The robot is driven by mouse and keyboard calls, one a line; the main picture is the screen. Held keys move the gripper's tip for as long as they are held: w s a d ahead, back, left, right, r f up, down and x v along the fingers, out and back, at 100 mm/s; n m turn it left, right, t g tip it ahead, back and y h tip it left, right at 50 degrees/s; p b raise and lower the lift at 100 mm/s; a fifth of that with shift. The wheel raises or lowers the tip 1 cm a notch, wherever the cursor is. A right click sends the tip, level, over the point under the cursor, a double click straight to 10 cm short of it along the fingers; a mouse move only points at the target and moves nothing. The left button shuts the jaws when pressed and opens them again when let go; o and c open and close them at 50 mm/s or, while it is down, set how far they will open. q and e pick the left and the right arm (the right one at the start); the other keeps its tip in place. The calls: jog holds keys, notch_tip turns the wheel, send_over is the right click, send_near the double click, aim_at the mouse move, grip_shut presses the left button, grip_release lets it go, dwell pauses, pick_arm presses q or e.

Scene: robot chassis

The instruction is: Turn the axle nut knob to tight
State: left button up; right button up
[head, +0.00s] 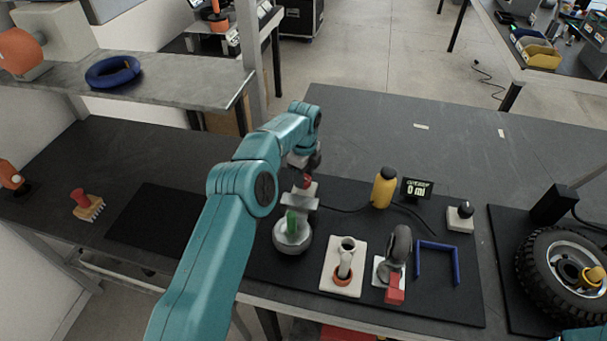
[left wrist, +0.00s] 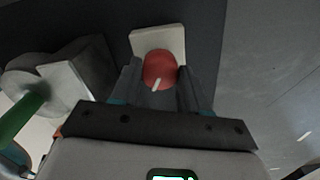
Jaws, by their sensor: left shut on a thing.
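A round red knob (left wrist: 158,66) with a white pointer line sits on a pale square base (left wrist: 150,37). In the left wrist view the line points down and slightly left. My left gripper (left wrist: 160,84) has its dark fingers on both sides of this knob and is shut on it. In the head view the red knob (head: 307,181) shows only in part below my left gripper (head: 304,172); the wrist hides much of it. No label for tight is readable. My right gripper is not in view.
A silver round part with a green handle (head: 292,225) stands close beside the knob. A yellow bottle (head: 384,188), a small display (head: 416,189), a caster wheel (head: 399,243) and a blue bracket (head: 436,244) stand to the right. A tyre (head: 532,266) lies far right. The table behind is clear.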

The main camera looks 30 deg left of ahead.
pick_arm(q)
jog(key=shift+s+d+f, duration=0.1)
jog(key=shift+d+f, duration=0.15)
jog(key=shift+f, duration=0.05)
jog(key=o, duration=0.9)
jog(key=shift+o, duration=0.7)
jog(key=shift+r, duration=0.1)
jog(key=shift+a+r, duration=0.15)
jog(key=shift+r, duration=0.3)
notch_tip(320, 180, up, 16)
jog(key=p, duration=0.6)
jog(key=shift+f, duration=0.2)
jog(key=shift+f, duration=0.1)
